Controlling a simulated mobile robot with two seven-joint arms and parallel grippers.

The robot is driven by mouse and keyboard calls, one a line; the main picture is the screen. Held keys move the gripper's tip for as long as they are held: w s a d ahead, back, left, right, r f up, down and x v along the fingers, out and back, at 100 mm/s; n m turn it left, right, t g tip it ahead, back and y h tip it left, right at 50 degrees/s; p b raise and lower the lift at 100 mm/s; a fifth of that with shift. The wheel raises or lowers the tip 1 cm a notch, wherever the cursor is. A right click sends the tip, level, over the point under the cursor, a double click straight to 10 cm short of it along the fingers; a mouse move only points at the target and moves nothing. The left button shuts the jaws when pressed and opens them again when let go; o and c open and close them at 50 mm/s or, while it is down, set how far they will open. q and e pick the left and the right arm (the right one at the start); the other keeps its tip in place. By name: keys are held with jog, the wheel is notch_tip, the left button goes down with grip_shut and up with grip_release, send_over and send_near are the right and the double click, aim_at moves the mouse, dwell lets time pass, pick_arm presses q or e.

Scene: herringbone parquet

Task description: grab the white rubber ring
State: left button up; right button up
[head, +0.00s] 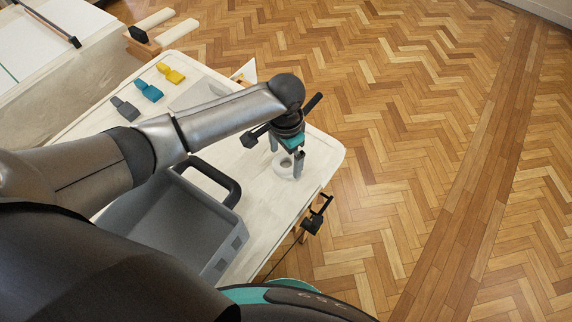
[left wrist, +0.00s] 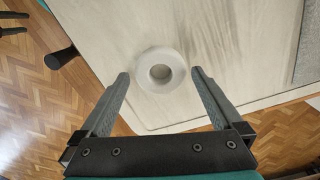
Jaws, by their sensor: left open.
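The white rubber ring (head: 286,164) lies flat on the pale table near its right end. In the left wrist view the ring (left wrist: 143,83) shows whole, with its round hole, between and slightly beyond my fingertips. My left gripper (head: 285,161) is open above the table, pointing down, with a finger to each side of the ring in the head view. My right gripper is not in view.
A grey bin (head: 165,222) with a dark handle stands on the table (head: 262,215) beneath my left arm. Grey, blue (head: 149,90) and yellow (head: 171,74) pieces lie toward the far left end. A dark clamp-like part (head: 316,215) sticks out from the table's near edge. Parquet floor is open to the right.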

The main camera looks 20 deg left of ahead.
pick_arm(q)
jog(key=shift+f, duration=0.85)
jog(key=shift+c, duration=0.2)
jog(key=c, duration=1.1)
jog(key=shift+r, duration=0.2)
